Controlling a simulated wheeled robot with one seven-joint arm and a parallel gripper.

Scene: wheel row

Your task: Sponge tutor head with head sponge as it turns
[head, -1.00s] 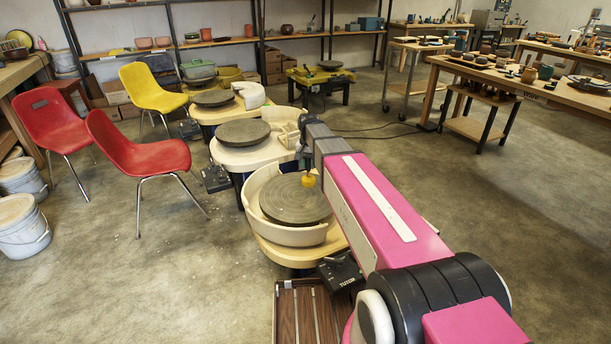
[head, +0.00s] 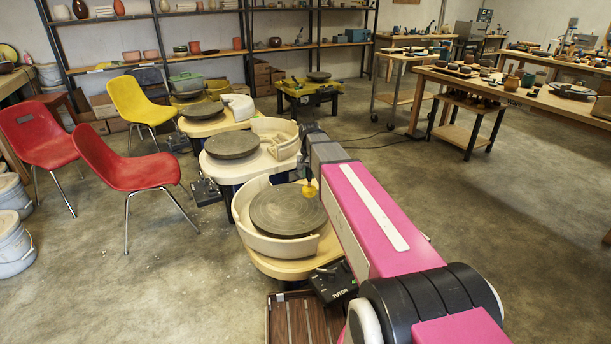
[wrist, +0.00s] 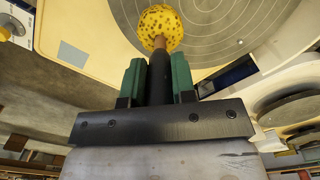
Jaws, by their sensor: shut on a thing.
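The tutor wheel's head (head: 287,210) is a round grey-brown disc inside a cream splash pan (head: 247,228) on the nearest wheel. The wheel's control box (head: 334,281) is labelled TUTOR. The head sponge (head: 310,188) is a yellow ball on a stick, over the right part of the disc. In the wrist view the yellow sponge (wrist: 160,27) shows ahead of my gripper (wrist: 158,80), whose green fingers are shut on its dark handle. The ringed disc (wrist: 225,25) lies beyond it. I cannot tell whether the sponge touches the disc or whether the disc is turning.
Two more wheels with discs (head: 232,144) stand in a row behind. Red chairs (head: 122,165) and a yellow chair (head: 143,105) stand to the left. A slatted wooden stand (head: 300,318) is in front. Open floor (head: 440,215) lies to the right.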

